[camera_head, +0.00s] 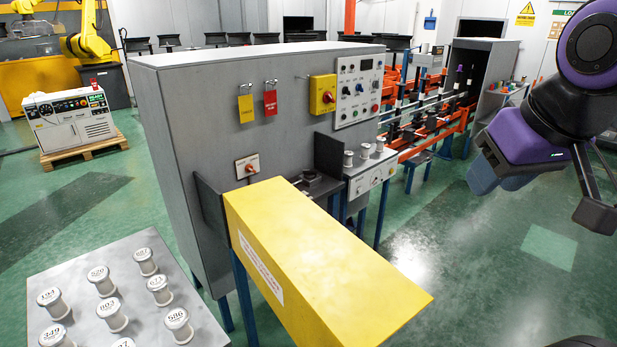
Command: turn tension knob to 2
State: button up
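Several knobs show on the grey machine cabinet (225,120), and their labels are too small for me to read, so I cannot tell which is the tension knob. A small white plate with an orange-red knob (248,168) is low on the cabinet front. A white panel with a round dial (375,180) sits to the right, below several white spools. An upper white control panel (347,112) carries several small knobs and buttons. My gripper (592,190) is at the right edge, apart from the cabinet. Its fingers are not clear enough to show open or shut.
A long yellow cover (320,262) juts out in front of the cabinet. A grey table (190,325) with several numbered spools is at lower left. A yellow box with a red switch (322,95) and two hanging tags are on the cabinet. Green floor is open at lower right.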

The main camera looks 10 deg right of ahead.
aim_at(307, 174)
jog(key=l+u, duration=0.15)
jog(key=l, duration=1.05)
jog(key=i+l+u, duration=0.1)
jog(key=l, duration=0.3)
jog(key=i+l+u, duration=0.15)
jog(key=l, duration=0.3)
jog(key=i+l+u, duration=0.1)
jog(key=l, duration=0.35)
jog(key=i+l+u, duration=0.15)
jog(key=l, duration=0.3)
jog(key=i+l+u, duration=0.2)
jog(key=i, duration=0.3)
jog(key=i+l+u, duration=0.15)
jog(key=i+l, duration=0.2)
jog(key=i+j, duration=0.1)
jog(key=i, duration=0.4)
